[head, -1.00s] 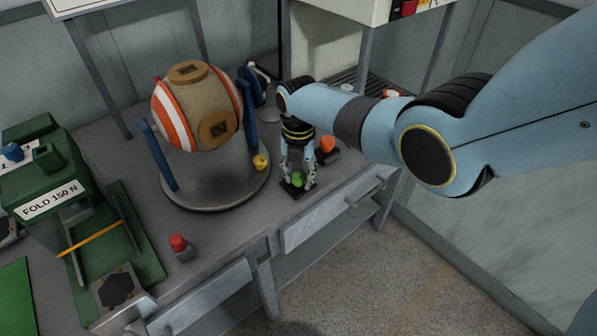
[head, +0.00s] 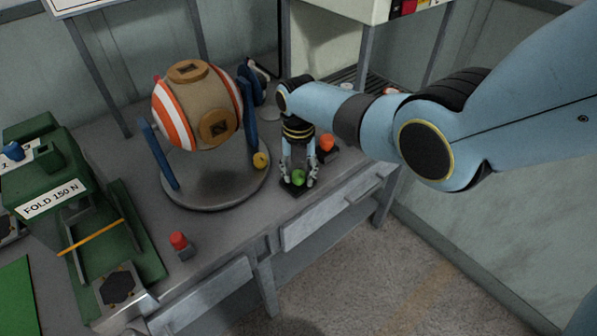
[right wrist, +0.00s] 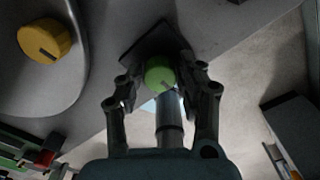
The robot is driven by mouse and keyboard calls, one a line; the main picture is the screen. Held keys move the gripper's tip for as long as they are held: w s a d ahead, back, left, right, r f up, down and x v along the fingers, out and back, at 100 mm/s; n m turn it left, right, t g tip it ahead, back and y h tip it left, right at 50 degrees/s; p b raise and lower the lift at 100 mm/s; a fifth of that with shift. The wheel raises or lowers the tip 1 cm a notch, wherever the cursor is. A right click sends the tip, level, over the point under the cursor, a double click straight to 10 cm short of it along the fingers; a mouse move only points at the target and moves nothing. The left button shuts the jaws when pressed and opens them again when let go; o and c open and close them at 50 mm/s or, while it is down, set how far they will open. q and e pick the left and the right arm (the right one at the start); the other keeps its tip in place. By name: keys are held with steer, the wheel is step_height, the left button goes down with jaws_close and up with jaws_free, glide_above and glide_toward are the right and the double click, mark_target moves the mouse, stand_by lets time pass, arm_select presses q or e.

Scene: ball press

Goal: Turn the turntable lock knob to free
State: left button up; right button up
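A round green knob (head: 298,177) stands on a small dark square base at the right front of the bench, beside the turntable (head: 215,200). My right gripper (head: 299,181) points down over it with one finger on each side. In the right wrist view the green knob (right wrist: 158,72) sits between the fingertips, with small gaps beside it, so the gripper looks open. A dark mark shows on the knob's edge. A yellow knob (head: 261,160) sits at the turntable's right rim and shows in the right wrist view (right wrist: 45,41) with a dark pointer line. My left gripper is not in view.
A striped ball (head: 198,106) hangs between blue posts on the turntable. An orange-red knob (head: 326,142) stands just behind my right gripper. A red button (head: 179,241) is at the front edge. A green press (head: 45,180) stands at the left.

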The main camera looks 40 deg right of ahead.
mark_target(298, 174)
steer(key=shift+o, duration=1.2)
step_height(298, 174, up, 12)
